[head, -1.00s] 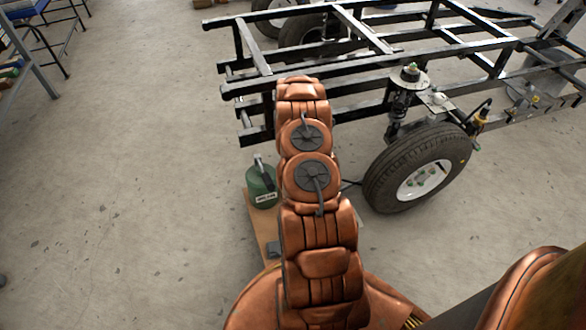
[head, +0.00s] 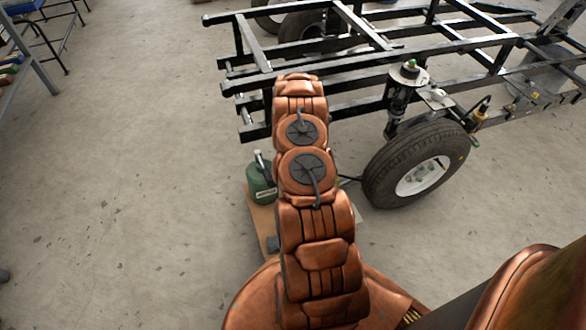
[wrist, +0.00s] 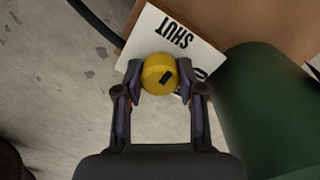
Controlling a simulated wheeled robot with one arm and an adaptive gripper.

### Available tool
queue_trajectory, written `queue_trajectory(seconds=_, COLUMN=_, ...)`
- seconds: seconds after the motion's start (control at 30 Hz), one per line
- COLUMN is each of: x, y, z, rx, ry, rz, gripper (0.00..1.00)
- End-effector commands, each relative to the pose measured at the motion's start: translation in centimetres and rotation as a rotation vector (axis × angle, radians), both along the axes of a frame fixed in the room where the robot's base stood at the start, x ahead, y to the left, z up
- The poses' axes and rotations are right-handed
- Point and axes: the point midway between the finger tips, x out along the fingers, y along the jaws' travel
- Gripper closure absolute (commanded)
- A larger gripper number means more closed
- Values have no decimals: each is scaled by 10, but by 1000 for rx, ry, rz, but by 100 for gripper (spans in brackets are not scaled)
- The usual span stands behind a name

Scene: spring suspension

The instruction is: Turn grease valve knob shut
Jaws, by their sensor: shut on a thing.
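In the wrist view a round yellow knob (wrist: 159,73) with a dark slot-like mark sits between the fingertips of my gripper (wrist: 160,82). The fingers are shut on it from both sides. The mark lies at a slant. Behind the knob is a white label plate (wrist: 178,40) with the word SHUT, upside down and tilted; more lettering is partly covered by the knob and a finger. In the head view my arm hides the knob and my gripper. The green grease container (head: 262,183) stands left of my arm, on a wooden board (head: 262,217).
The container's green side (wrist: 262,110) fills the right of the wrist view, close to my gripper. A dark hose (wrist: 95,20) runs at top left. The black chassis frame (head: 300,57) and a wheel (head: 415,168) stand beyond my arm.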

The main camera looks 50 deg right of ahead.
Motion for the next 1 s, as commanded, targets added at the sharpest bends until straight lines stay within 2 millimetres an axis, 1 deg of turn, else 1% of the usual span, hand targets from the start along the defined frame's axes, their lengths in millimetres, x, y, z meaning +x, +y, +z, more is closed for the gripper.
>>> queue_trajectory(seconds=0.03, x=-3, y=0, z=-1, rx=4, ry=5, rz=2, gripper=96)
queue_trajectory(seconds=0.37, x=-3, y=0, z=-1, rx=4, ry=5, rz=4, gripper=96)
queue_trajectory(seconds=0.4, x=-3, y=0, z=-1, rx=4, ry=5, rz=4, gripper=59)
queue_trajectory(seconds=0.6, x=-1, y=1, z=-1, rx=2, ry=3, rz=5, gripper=38)
queue_trajectory(seconds=0.63, x=-1, y=1, z=-1, rx=2, ry=3, rz=5, gripper=36)
queue_trajectory(seconds=1.0, x=0, y=0, z=1, rx=1, ry=1, rz=4, gripper=36)
